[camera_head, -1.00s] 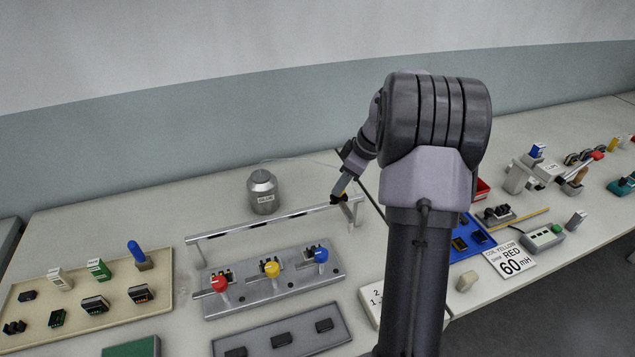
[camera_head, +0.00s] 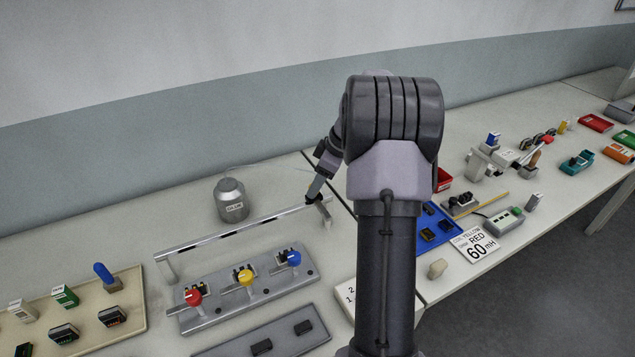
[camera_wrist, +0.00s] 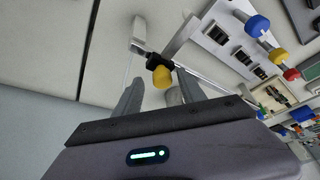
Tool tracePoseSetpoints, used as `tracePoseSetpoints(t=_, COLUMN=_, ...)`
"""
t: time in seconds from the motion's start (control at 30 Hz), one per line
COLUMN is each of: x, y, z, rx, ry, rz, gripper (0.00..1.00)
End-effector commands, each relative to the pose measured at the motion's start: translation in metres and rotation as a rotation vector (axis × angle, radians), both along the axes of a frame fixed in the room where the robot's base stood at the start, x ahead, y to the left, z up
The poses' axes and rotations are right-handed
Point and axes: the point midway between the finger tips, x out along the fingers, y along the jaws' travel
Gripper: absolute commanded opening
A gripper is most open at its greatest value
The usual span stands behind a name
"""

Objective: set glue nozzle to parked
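The glue nozzle (camera_wrist: 161,74), a yellow knob with a black collar, sits on the long metal rail (camera_head: 235,230), near the rail's right-hand post in the head view. In the wrist view it lies just ahead of my gripper (camera_wrist: 158,88), between the lines of the two fingers. The fingers are apart, with a visible gap and nothing clamped. In the head view my gripper (camera_head: 314,195) is at the rail's right end, and its fingertips and the nozzle are too small to separate. The grey glue pot (camera_head: 231,203) stands behind the rail, with a thin hose.
In front of the rail is a grey fixture (camera_head: 217,313) with red, yellow and blue knobs. A beige tray (camera_head: 132,318) of connectors is at left. A blue tray (camera_head: 431,242) and a label card (camera_head: 476,247) are right of my arm. Bare table surrounds the pot.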

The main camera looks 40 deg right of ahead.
Motion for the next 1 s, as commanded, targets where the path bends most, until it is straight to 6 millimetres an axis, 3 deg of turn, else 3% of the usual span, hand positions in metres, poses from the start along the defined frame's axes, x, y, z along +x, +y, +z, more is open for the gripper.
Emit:
tracePoseSetpoints(t=0.17, x=-0.003, y=-0.002, z=0.012, rx=-0.001, ry=-0.002, rz=-0.001, gripper=0.48)
tracePoseSetpoints(t=0.5, x=-0.04, y=-0.021, z=0.116, rx=-0.003, ry=-0.003, rz=-0.003, gripper=0.48)
tracePoseSetpoints(t=0.63, x=-0.051, y=-0.027, z=0.144, rx=-0.003, ry=-0.002, rz=-0.002, gripper=0.48)
tracePoseSetpoints(t=0.8, x=-0.059, y=-0.03, z=0.16, rx=0.0, ry=0.0, rz=-0.002, gripper=0.48)
tracePoseSetpoints(t=1.0, x=-0.06, y=-0.03, z=0.161, rx=-0.001, ry=0.0, rz=0.0, gripper=0.48)
